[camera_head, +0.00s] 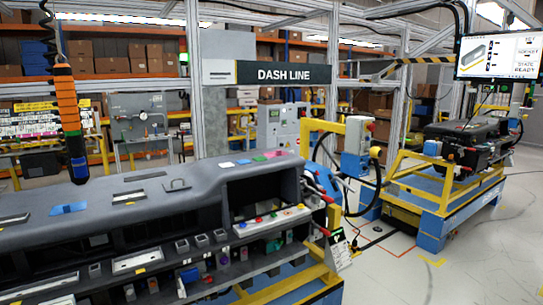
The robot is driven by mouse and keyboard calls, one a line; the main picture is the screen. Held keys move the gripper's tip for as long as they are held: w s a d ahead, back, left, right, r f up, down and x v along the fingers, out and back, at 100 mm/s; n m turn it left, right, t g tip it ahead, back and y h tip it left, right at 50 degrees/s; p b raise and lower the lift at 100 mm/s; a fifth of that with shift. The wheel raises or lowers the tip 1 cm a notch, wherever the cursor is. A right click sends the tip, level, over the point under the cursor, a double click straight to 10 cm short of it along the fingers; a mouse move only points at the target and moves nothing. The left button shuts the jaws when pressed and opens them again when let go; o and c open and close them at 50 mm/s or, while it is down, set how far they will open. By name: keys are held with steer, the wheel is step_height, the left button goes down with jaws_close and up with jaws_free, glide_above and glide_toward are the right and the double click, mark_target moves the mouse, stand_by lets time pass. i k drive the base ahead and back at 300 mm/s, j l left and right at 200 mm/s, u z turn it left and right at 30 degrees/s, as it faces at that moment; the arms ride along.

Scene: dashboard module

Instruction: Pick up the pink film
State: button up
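The pink film (275,154) is a small flat patch on top of the dark dashboard module (150,208), near its far right end. A green film (260,158), a blue film (243,162) and a white film (226,165) lie in a row to its left. A larger blue film (68,209) lies on the module's top further left. Nothing covers the pink film. I cannot make out my gripper in this view.
An orange and black tool (68,115) hangs on a coiled cable above the module's left part. Blue and yellow equipment (325,183) stands close beyond the module's right end. A second dashboard (465,140) sits on a yellow and blue cart. Grey floor at right is open.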

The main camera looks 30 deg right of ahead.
mark_target(278, 153)
steer(key=i+l, duration=0.2)
steer(key=l, duration=0.15)
steer(key=i+l+u, duration=0.1)
steer(key=i+l, duration=0.15)
steer(key=i+l+u, duration=0.1)
steer(key=l, duration=0.3)
steer(key=i, duration=0.1)
